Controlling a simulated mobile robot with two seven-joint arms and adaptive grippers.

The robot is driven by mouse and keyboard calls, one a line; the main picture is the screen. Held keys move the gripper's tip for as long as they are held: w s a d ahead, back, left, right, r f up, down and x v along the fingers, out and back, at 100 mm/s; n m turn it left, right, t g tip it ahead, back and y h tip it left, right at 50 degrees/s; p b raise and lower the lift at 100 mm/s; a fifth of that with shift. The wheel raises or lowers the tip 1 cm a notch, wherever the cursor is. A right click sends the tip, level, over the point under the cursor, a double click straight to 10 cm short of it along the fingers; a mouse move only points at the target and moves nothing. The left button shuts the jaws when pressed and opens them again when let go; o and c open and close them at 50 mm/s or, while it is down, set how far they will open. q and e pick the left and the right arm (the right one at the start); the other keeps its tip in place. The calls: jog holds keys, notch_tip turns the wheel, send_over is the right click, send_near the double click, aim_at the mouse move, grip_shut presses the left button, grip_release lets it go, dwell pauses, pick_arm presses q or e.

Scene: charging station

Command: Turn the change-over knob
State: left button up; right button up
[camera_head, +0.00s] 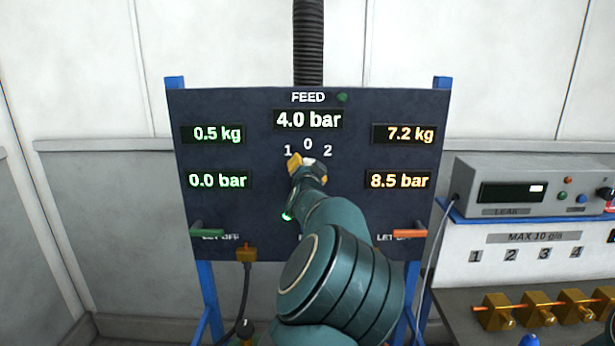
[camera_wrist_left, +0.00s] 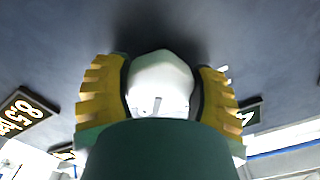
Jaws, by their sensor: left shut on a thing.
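The white change-over knob (camera_head: 308,160) sits on the dark panel (camera_head: 262,190), just under the marks 1, 0 and 2. My left gripper (camera_head: 307,168) is at the knob, with its yellow fingers on either side of it. In the left wrist view the white knob (camera_wrist_left: 160,82) fills the space between the yellow fingers of my left gripper (camera_wrist_left: 160,98), which is shut on it. The knob's pointer is hidden, so I cannot tell which mark it faces. My left forearm covers the lower middle of the panel. My right gripper is not in view.
The feed display (camera_head: 308,119) reads 4.0 bar. The left displays read 0.5 kg and 0.0 bar; the right ones 7.2 kg and 8.5 bar. A green lever (camera_head: 207,229) and an orange lever (camera_head: 410,233) stick out low. A leak tester (camera_head: 530,188) stands at right.

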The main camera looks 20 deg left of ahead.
pick_arm(q)
jog(key=shift+f+m, duration=0.1)
jog(key=shift+m, duration=0.5)
jog(key=shift+b, duration=0.3)
jog(key=o, duration=1.2)
jog(key=shift+s, duration=0.1)
jog(key=v, duration=1.2)
